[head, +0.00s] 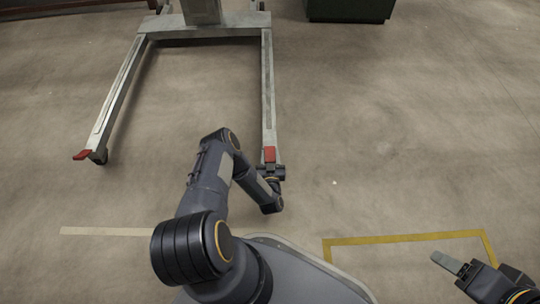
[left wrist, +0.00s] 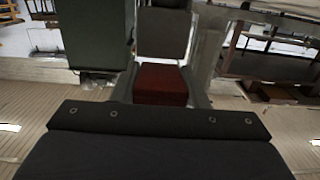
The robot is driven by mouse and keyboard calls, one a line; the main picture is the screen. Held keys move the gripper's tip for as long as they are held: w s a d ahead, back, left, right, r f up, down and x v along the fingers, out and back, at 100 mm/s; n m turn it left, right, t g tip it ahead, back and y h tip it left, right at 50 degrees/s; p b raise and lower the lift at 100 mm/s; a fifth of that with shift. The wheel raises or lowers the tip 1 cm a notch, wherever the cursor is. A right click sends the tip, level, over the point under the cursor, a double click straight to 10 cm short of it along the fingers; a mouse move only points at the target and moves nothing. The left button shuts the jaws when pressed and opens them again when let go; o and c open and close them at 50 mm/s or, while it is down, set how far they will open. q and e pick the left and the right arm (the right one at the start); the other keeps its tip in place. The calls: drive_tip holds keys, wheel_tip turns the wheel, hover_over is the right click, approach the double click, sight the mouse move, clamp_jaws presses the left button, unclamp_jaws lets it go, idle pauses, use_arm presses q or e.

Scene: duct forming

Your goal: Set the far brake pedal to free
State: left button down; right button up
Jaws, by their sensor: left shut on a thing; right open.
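A grey wheeled frame (head: 200,31) has two legs toward me, each with a red brake pedal at its end. One red pedal (head: 82,154) is on the left leg, with nothing touching it. The other red pedal (head: 269,154) is on the right leg; it also shows in the left wrist view (left wrist: 160,82), just beyond the dark gripper body. My left gripper (head: 269,166) is at that right-leg pedal and shut on it; its fingertips are mostly hidden. My right gripper (head: 449,263) is open and empty over the floor at the lower right. I cannot tell the pedals' exact tilt.
A dark green box (head: 350,10) stands at the top of the head view. A yellow floor line (head: 405,238) and a pale line (head: 105,231) mark the floor. The floor between the legs and to the right is clear.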

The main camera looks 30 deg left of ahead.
use_arm(q)
wheel_tip(320, 180, up, 2)
drive_tip(key=g+h+p, duration=0.1)
drive_tip(key=g+p, duration=0.1)
drive_tip(key=p, duration=0.3)
drive_tip(key=shift+g+h, duration=0.3)
drive_tip(key=shift+g, duration=0.1)
drive_tip(key=shift+w+r+g+h+p, duration=0.15)
drive_tip(key=shift+r+g+h+p, duration=0.1)
drive_tip(key=shift+g+h+p, duration=0.5)
drive_tip(key=shift+a+g+p, duration=0.1)
drive_tip(key=shift+g+p, duration=0.3)
drive_tip(key=shift+g, duration=0.25)
drive_tip(key=c, duration=0.8)
unclamp_jaws()
drive_tip(key=shift+c, duration=0.2)
drive_tip(key=shift+r, duration=0.1)
